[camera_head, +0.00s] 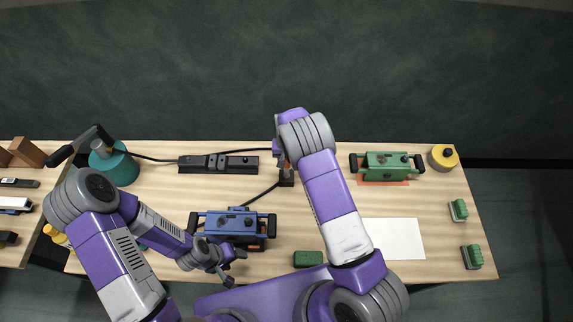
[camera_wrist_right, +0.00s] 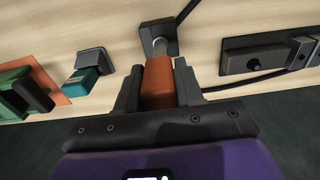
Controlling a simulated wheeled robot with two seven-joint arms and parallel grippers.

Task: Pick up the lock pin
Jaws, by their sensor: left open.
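I cannot single out a lock pin for sure in either view. A blue car-like fixture (camera_head: 225,223) with black ends and a small dark knob on top sits at the front middle of the bench. The orange handle (camera_wrist_right: 158,80) stands on a grey rod above a dark square base (camera_wrist_right: 159,32). In the head view my right arm mostly hides this handle.
A green fixture (camera_head: 387,163) sits on an orange mat at the back right. A dark rail (camera_head: 218,164) lies at the back, with black cables. A teal canister (camera_head: 115,168) is at left, a yellow round (camera_head: 443,157) at right. White paper (camera_head: 400,240) and green blocks (camera_head: 308,258) lie in front.

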